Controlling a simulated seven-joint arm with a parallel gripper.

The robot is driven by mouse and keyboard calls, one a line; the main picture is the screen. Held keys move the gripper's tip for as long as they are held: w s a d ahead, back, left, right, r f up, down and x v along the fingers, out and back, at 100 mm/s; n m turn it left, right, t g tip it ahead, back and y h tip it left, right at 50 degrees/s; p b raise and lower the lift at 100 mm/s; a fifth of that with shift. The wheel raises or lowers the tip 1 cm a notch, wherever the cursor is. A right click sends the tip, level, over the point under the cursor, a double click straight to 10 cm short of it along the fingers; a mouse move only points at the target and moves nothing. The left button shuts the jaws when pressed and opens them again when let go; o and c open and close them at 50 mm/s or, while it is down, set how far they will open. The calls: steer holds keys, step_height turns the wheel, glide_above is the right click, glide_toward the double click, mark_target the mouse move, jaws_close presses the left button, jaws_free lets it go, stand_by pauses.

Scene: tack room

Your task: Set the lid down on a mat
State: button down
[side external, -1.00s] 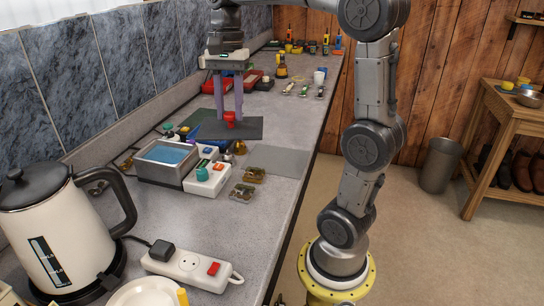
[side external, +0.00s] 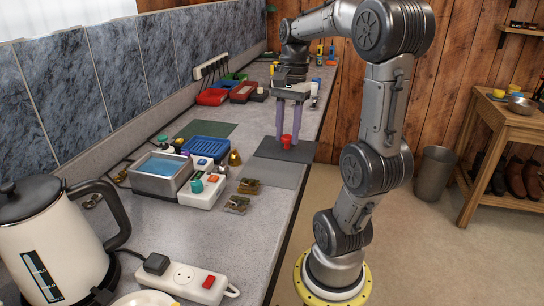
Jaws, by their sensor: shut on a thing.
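A small red piece, which I take to be the lid (side external: 287,141), is between the tips of my gripper (side external: 287,138). My gripper points straight down with its two purple fingers shut on the lid. The lid is over or on a dark grey mat (side external: 302,154) near the counter's right edge; I cannot tell whether it touches. A light grey mat (side external: 268,175) lies just in front of the dark one. A dark green mat (side external: 212,129) lies further left, near the wall.
A blue tray (side external: 208,147), a metal basin of blue water (side external: 160,168) and a white box with knobs (side external: 203,191) stand left of the mats. Small brownish clear pieces (side external: 238,203) lie in front. Red trays (side external: 212,97) stand behind. A kettle (side external: 45,240) is at front left.

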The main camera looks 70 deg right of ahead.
steer(key=w+d+f, duration=0.2)
steer(key=d, duration=0.1)
steer(key=shift+w+d, duration=0.1)
steer(key=shift+w, duration=0.2)
steer(key=shift+w+d+f, duration=0.5)
steer(key=shift+d+f, duration=0.1)
steer(key=shift+f, duration=0.85)
steer(key=shift+w+d+f, duration=0.55)
steer(key=shift+d+f, duration=0.05)
steer(key=shift+f, duration=0.85)
steer(key=shift+w+d+f, duration=0.5)
steer(key=shift+d+f, duration=0.1)
steer(key=shift+f, duration=0.85)
steer(key=shift+f, duration=0.15)
steer(key=c, duration=0.5)
jaws_free()
steer(key=shift+c, duration=0.2)
